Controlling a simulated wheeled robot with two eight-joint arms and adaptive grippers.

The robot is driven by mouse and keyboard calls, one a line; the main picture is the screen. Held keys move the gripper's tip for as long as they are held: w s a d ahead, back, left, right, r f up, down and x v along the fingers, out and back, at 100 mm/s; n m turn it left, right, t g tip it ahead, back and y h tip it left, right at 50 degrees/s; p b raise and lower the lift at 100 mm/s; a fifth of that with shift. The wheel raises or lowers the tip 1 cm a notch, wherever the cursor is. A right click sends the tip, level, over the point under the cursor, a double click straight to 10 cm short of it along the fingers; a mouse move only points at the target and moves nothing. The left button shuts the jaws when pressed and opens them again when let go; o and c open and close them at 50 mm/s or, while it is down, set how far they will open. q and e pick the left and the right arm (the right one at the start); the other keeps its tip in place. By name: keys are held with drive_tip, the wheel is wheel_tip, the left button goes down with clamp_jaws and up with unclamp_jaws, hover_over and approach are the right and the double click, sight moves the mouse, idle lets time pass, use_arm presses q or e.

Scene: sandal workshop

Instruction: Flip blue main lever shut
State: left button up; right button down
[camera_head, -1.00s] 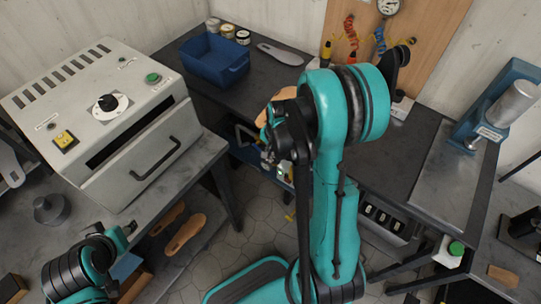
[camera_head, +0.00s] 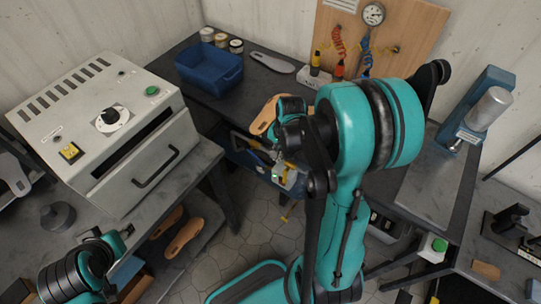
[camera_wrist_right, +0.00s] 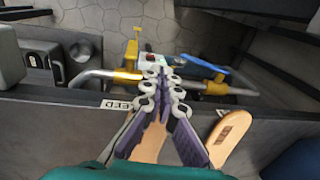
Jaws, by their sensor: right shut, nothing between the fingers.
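In the right wrist view, a blue lever (camera_wrist_right: 201,62) lies slanted just above a metal pipe (camera_wrist_right: 92,77) that runs along the front of the bench edge. My right gripper (camera_wrist_right: 160,72) is shut and empty, its fingertips at the pipe, left of the blue lever; I cannot tell whether they touch it. In the head view my right gripper (camera_head: 284,166) is partly hidden by its own arm, low in front of the back bench, and the lever cannot be made out. My left gripper (camera_head: 122,231) is at the lower left, its jaws unclear.
Yellow fittings (camera_wrist_right: 215,85) sit on the pipe. A cork sole (camera_wrist_right: 230,135) lies on the bench close by. A blue bin (camera_head: 210,69) stands on the back bench (camera_head: 250,100). A grey oven-like machine (camera_head: 110,130) stands left. Tiled floor is open between the benches.

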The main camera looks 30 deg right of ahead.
wheel_tip(320, 180, up, 3)
drive_tip(key=s, duration=0.2)
wheel_tip(320, 180, up, 4)
drive_tip(key=f+m+g, duration=0.1)
drive_tip(key=m+g, duration=0.1)
drive_tip(key=m, duration=1.6)
hover_over(261, 162)
drive_tip(key=s+d, duration=0.1)
drive_tip(key=s, duration=0.1)
drive_tip(key=shift+h, duration=0.4)
drive_tip(key=f+b, duration=0.1)
drive_tip(key=f, duration=0.3)
drive_tip(key=w+f+b, duration=0.1)
drive_tip(key=f+b, duration=0.1)
drive_tip(key=f, duration=0.2)
drive_tip(key=f+b, duration=0.2)
drive_tip(key=f, duration=0.2)
drive_tip(key=shift+w+a+f, duration=0.1)
drive_tip(key=shift+w+a, duration=0.2)
drive_tip(key=shift+w+a+f, duration=0.1)
drive_tip(key=shift+w+f, duration=0.15)
